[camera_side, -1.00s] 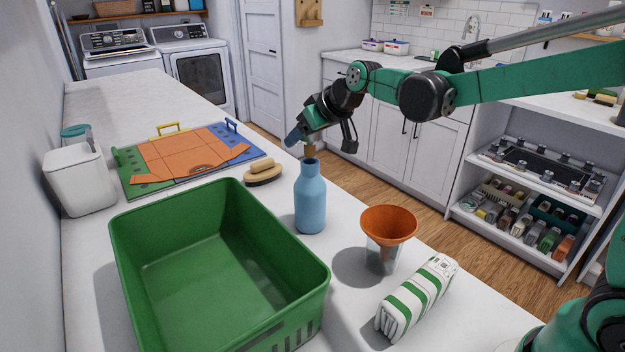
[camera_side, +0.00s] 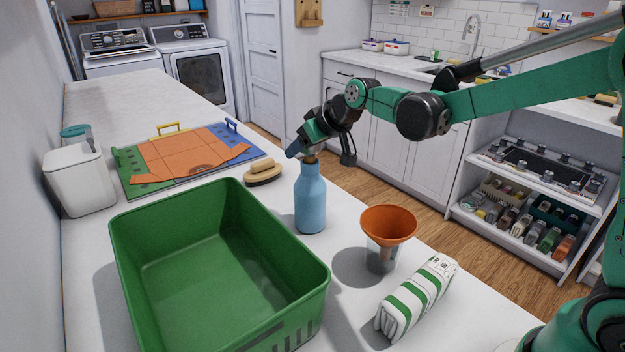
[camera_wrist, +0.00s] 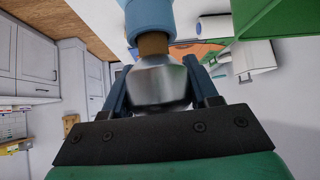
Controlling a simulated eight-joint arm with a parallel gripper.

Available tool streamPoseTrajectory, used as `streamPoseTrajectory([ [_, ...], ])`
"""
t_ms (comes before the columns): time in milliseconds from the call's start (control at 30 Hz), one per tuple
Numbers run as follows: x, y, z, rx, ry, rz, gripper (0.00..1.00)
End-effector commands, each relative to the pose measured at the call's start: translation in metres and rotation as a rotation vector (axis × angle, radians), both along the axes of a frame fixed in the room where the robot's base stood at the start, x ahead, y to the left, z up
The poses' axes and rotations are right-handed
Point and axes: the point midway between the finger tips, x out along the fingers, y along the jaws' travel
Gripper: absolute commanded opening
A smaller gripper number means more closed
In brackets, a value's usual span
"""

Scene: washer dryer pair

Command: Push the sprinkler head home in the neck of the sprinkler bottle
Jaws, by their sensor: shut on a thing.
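The blue sprinkler bottle (camera_side: 311,200) stands upright on the white counter. My gripper (camera_side: 305,151) is just above its neck, tilted. In the wrist view my gripper (camera_wrist: 165,85) has its two blue fingers on either side of the silver sprinkler head (camera_wrist: 158,80) and is shut on it. The head's brown cork-like stopper (camera_wrist: 153,44) meets the mouth of the bottle (camera_wrist: 148,15). The stopper also shows as a small brown patch at the bottle's mouth in the side view (camera_side: 311,158). How deep it sits inside the neck is hidden.
A green bin (camera_side: 215,265) stands left of the bottle. An orange funnel (camera_side: 388,224) in a clear holder and a green-striped white pack (camera_side: 418,297) are to the right. A wooden brush (camera_side: 263,171) and a folding board (camera_side: 190,160) lie behind.

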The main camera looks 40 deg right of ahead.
Motion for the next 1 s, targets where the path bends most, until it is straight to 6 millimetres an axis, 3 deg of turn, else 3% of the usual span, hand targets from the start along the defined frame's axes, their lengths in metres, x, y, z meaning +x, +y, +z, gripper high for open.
streamPoseTrajectory([
  [567, -0.0003, 0.0, -0.0067, 0.0, 0.0, 0.0, 0.04],
  [600, -0.0003, 0.0, -0.0067, 0.0, 0.0, 0.0, 0.59],
  [700, -0.0003, 0.0, -0.0067, 0.0, 0.0, 0.0, 0.87],
  [1000, -0.0006, -0.0001, -0.0065, 0.0, 0.0, 0.0, 0.9],
])
